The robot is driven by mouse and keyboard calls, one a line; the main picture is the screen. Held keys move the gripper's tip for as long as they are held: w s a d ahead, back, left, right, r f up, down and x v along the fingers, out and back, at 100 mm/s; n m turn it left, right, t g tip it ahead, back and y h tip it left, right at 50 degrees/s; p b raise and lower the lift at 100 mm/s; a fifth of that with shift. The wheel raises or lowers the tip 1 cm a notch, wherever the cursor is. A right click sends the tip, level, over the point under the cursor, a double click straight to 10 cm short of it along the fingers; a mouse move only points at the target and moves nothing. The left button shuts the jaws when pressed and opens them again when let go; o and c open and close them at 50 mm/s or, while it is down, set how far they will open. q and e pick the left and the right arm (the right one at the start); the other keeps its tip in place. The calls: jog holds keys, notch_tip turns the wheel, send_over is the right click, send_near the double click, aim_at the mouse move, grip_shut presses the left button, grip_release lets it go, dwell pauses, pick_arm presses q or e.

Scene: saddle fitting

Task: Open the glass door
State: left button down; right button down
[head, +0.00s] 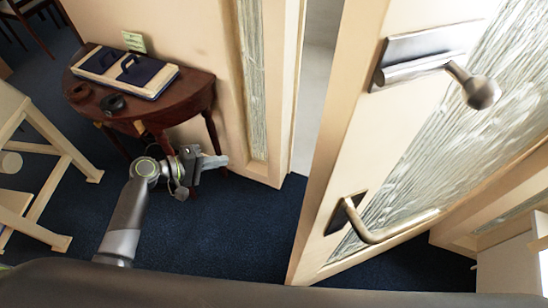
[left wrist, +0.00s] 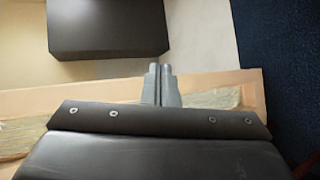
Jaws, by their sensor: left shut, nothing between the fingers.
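The glass door (head: 345,130) fills the right of the head view, a cream frame around a rippled glass panel (head: 450,135). It stands ajar, with a gap between its edge and the cream door frame (head: 275,120). A metal lever with a round knob (head: 481,93) sits on a plate high on the door. A bent metal handle (head: 385,231) is lower down. My left gripper (head: 220,162) is left of the gap, apart from the door. Its fingers are together and empty, as the left wrist view (left wrist: 160,72) also shows. My right gripper is not in view.
A half-round wooden table (head: 195,95) with blue-and-cream binders (head: 125,70) and dark rings stands behind my left arm. A pale wooden stand (head: 50,170) is at left. Dark blue carpet (head: 230,230) is clear below the gripper. A dark box (left wrist: 108,28) shows in the left wrist view.

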pick_arm(q)
jog(key=s+d+r+m+g+h+b, duration=0.1)
jog(key=s+d+r+m+g+h, duration=0.2)
jog(key=r, duration=0.6)
jog(key=s+d+r+m+g+h, duration=0.3)
jog(key=r+h, duration=0.1)
jog(key=r, duration=0.5)
jog(key=s+d+p, duration=0.2)
jog(key=d+p, duration=0.2)
jog(key=d, duration=0.7)
jog(key=shift+s, duration=0.35)
jog(key=shift+s, duration=0.1)
